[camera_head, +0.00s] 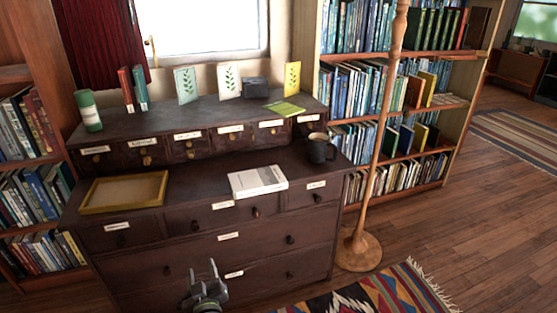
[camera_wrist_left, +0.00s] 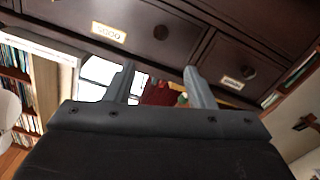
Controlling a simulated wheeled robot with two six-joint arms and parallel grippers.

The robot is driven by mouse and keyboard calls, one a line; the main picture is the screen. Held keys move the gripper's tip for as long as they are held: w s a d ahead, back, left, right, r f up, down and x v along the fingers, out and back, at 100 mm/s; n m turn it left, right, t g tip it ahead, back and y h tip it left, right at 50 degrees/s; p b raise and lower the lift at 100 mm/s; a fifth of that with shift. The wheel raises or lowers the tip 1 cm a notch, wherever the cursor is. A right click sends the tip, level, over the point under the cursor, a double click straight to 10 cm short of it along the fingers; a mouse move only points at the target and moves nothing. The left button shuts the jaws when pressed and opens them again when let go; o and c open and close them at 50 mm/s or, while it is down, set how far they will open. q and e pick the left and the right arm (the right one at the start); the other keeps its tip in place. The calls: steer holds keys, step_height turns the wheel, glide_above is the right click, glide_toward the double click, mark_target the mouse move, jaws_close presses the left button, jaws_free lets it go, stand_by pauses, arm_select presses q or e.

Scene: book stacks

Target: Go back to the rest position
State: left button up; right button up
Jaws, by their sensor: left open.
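My left gripper (camera_head: 206,287) shows at the bottom of the head view, in front of the lower drawers of a dark wooden cabinet (camera_head: 205,258). Its two fingers are apart with nothing between them. In the left wrist view the open fingers (camera_wrist_left: 162,82) point toward the cabinet's drawer fronts (camera_wrist_left: 150,30), and the picture looks upside down or strongly turned. My right gripper is in neither view.
On the cabinet are a white book (camera_head: 257,181), a dark mug (camera_head: 320,150), a wooden tray (camera_head: 123,207) and a green canister (camera_head: 88,111). A wooden stand (camera_head: 358,252) and patterned rug (camera_head: 375,292) are at the right. Bookshelves flank the cabinet. Open floor (camera_head: 460,225) lies right.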

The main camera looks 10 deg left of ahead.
arm_select(q)
steer(key=s+d+f+m+g+h, duration=0.3)
steer(key=s+f+m+g+h, duration=0.15)
steer(key=s+f, duration=0.7)
steer(key=s+d+f+m+g+h, duration=0.35)
steer(key=s+f+h, duration=0.25)
steer(key=s+f, duration=0.6)
steer(key=s+a+f+g+y, duration=0.1)
steer(key=s+a+f+g, duration=0.15)
steer(key=s, duration=0.55)
steer(key=s+a+f+g+y, duration=0.1)
steer(key=s+a+f+g, duration=0.2)
steer(key=s, duration=0.5)
steer(key=s+r+m+p, duration=0.1)
steer(key=s+r+p, duration=0.3)
steer(key=p, duration=1)
steer(key=s, duration=0.3)
steer(key=shift+s+d+r+g+p, duration=0.2)
steer(key=shift+d+r+g+p, duration=0.1)
steer(key=shift+d+r+g, duration=0.1)
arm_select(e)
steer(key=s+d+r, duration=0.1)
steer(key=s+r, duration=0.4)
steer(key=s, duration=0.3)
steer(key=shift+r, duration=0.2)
